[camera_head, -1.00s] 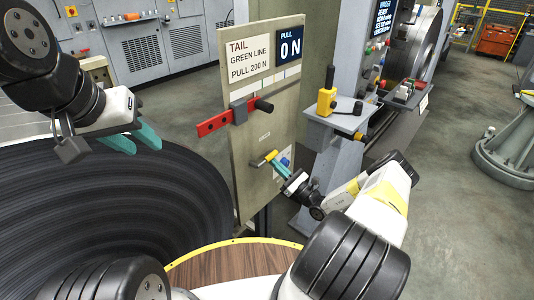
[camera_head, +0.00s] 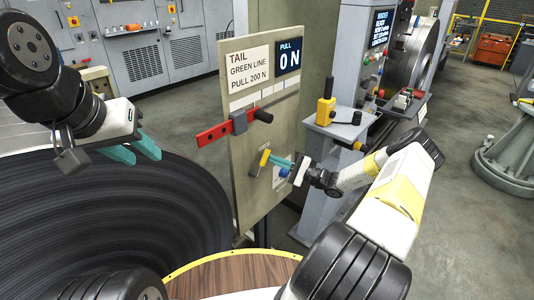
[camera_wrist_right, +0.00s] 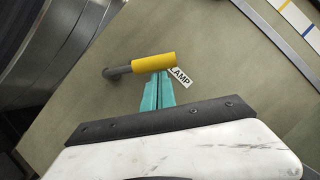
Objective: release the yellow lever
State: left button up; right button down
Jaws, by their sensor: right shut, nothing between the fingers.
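The yellow lever (camera_head: 264,158) is a short yellow grip on a grey stem, on the lower part of the beige panel (camera_head: 244,190). In the right wrist view, its yellow grip (camera_wrist_right: 153,63) lies nearly level, with the grey stem bending off to the left. My right gripper (camera_head: 273,161) is shut with nothing in it. Its teal fingertips (camera_wrist_right: 162,74) are right at the grip's near side; I cannot tell whether they touch. My left gripper (camera_head: 134,149) is open and empty, above the black coil at left.
A red bar (camera_head: 214,133) with a black knob sticks out of the panel above the lever. A console shelf (camera_head: 340,128) with a yellow-and-black handle stands to the right. The black coil (camera_head: 110,230) fills the lower left.

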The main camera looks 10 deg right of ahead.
jog(key=shift+s+a+r+n+g+h, duration=0.25)
jog(key=shift+s+a+r+n+g, duration=0.3)
jog(key=shift+n, duration=0.5)
jog(key=shift+s+a+r+n+g+h, duration=0.25)
jog(key=shift+a+r+n, duration=0.35)
jog(key=shift+n, duration=0.4)
jog(key=shift+s+a+r+n+g+h, duration=0.2)
jog(key=shift+s+a+r+n+g, duration=0.3)
jog(key=shift+n, duration=0.55)
jog(key=shift+s+a+r, duration=0.1)
jog(key=shift+r, duration=0.05)
jog(key=shift+w, duration=0.25)
send_near(266, 157)
jog(key=d, duration=0.1)
jog(key=w+d+r, duration=0.1)
jog(key=shift+w+d+r, duration=0.15)
jog(key=shift+w+d, duration=0.15)
jog(key=shift+d, duration=0.05)
